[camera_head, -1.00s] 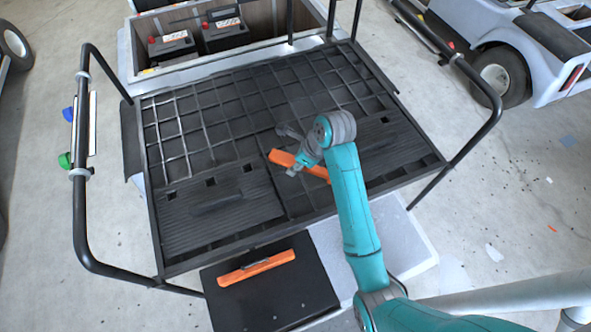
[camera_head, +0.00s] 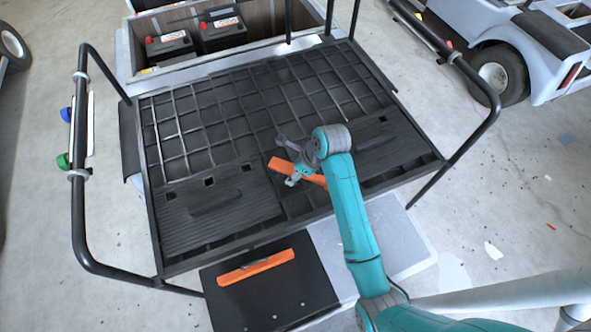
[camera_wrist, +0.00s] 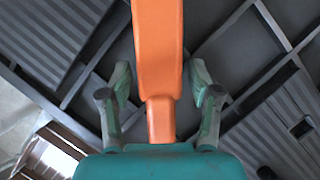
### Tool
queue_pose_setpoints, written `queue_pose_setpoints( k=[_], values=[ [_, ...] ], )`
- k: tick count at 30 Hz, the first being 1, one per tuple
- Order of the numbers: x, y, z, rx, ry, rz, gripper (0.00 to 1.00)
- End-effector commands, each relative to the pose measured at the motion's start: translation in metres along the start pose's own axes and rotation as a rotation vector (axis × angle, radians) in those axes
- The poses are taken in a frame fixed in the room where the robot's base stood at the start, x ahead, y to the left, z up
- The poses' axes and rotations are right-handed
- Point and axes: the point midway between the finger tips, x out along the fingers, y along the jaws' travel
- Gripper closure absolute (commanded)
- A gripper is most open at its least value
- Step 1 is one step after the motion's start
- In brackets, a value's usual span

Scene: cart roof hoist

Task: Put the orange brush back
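The orange brush (camera_head: 283,165) is at my gripper (camera_head: 289,160), over the black grid rack of the cart. In the wrist view the brush (camera_wrist: 159,45) runs up between the two fingers of my gripper (camera_wrist: 160,80), its broad part above and its narrow neck near the palm. The fingers are close to its sides, and the brush moves along with the gripper; the contact itself is hard to see. Any bristles are hidden. A second orange piece, a bar (camera_head: 257,267), lies across a black panel (camera_head: 270,300) at the front.
The grid rack (camera_head: 215,130) has a ribbed panel (camera_head: 220,205) at its front left. Black rails (camera_head: 80,215) stand on both sides. Two batteries (camera_head: 222,32) sit in a bay at the back. A pale surface (camera_head: 390,240) lies right of the black panel.

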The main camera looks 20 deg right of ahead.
Motion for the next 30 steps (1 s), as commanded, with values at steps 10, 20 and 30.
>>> queue_pose_setpoints(
  k=[10,20,30],
  values=[
    [-0.004,0.0,0.001,0.0,-0.001,-0.001,0.35],
    [-0.059,-0.001,0.002,-0.001,-0.003,-0.004,0.35],
    [-0.113,-0.001,0.001,0.0,-0.002,-0.002,0.35]
  ],
)
